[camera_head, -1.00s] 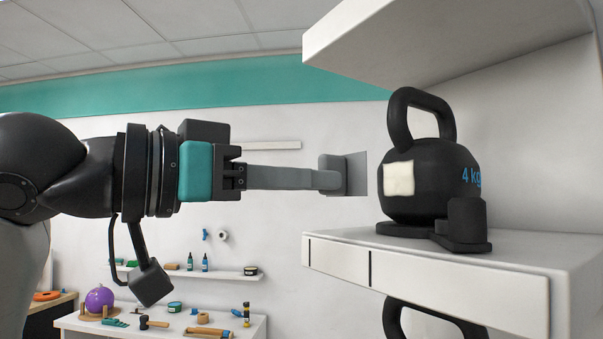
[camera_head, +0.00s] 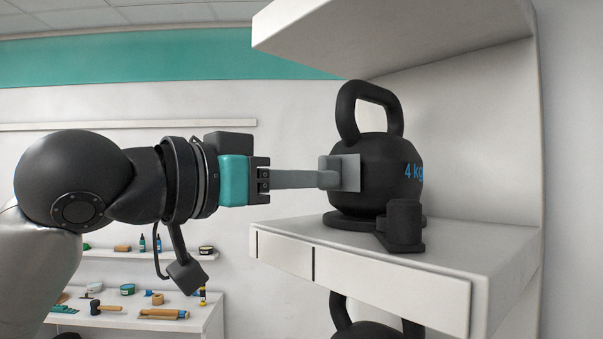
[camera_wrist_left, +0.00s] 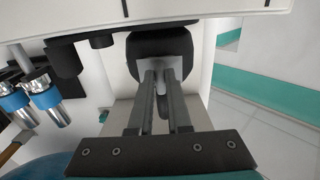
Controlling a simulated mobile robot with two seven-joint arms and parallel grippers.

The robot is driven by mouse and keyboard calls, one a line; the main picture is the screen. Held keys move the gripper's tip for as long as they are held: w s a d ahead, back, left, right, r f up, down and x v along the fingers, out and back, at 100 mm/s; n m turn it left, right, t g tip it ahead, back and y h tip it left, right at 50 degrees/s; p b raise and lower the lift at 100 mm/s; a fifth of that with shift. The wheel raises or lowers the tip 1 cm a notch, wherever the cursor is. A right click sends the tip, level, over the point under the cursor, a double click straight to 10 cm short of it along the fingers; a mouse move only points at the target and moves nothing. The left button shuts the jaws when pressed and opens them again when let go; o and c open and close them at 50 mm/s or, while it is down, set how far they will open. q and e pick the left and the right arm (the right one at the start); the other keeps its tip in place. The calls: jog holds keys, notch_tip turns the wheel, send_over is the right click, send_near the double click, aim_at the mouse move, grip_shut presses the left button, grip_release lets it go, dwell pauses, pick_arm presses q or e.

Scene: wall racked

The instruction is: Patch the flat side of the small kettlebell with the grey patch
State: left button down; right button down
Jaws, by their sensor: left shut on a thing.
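The small black kettlebell (camera_head: 385,165), marked "4 kg" in blue, stands upright on a black base on the wall shelf. It also shows in the left wrist view (camera_wrist_left: 145,47). My left gripper (camera_head: 327,174) is shut on the grey patch (camera_head: 351,172), a thin square with a grip block behind it. The patch is upright against or very near the kettlebell's left side; I cannot tell whether they touch. The pale square on that side is hidden behind it. In the left wrist view the fingers (camera_wrist_left: 160,78) reach to the patch (camera_wrist_left: 174,68). My right gripper is out of view.
A black upright block (camera_head: 404,222) stands in front of the kettlebell. The shelf (camera_head: 470,245) has an upper board (camera_head: 390,45) close above the handle. Another black kettlebell (camera_head: 365,328) is below.

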pick_arm(q)
jog(key=shift+w+d, duration=0.1)
dwell(0.5)
jog(key=c, duration=0.8)
grip_release()
jog(key=b+v, duration=0.4)
jog(key=v, duration=1.1)
